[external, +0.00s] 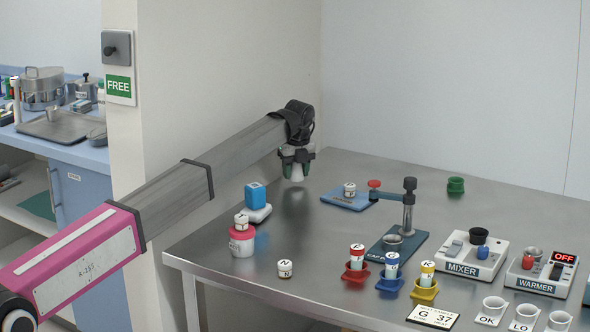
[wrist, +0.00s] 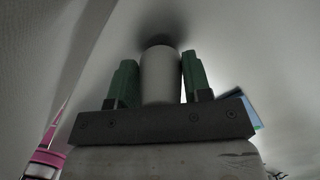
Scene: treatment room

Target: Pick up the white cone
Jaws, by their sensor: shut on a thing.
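The white cone (external: 296,172) is between the green fingers of my gripper (external: 297,160), near the back left of the steel table. In the wrist view the cone (wrist: 160,78) is a smooth pale body with a rounded edge, between the two green fingers of my gripper (wrist: 158,70). My gripper points down and is shut on it. A dark patch shows past its far end.
A blue block on a white base (external: 256,196) and a pink-and-white jar (external: 242,240) stand to the left and nearer. A blue plate (external: 335,200) with a small labelled weight and a press stand (external: 408,215) are to the right. The steel table (external: 320,240) is bare below my gripper.

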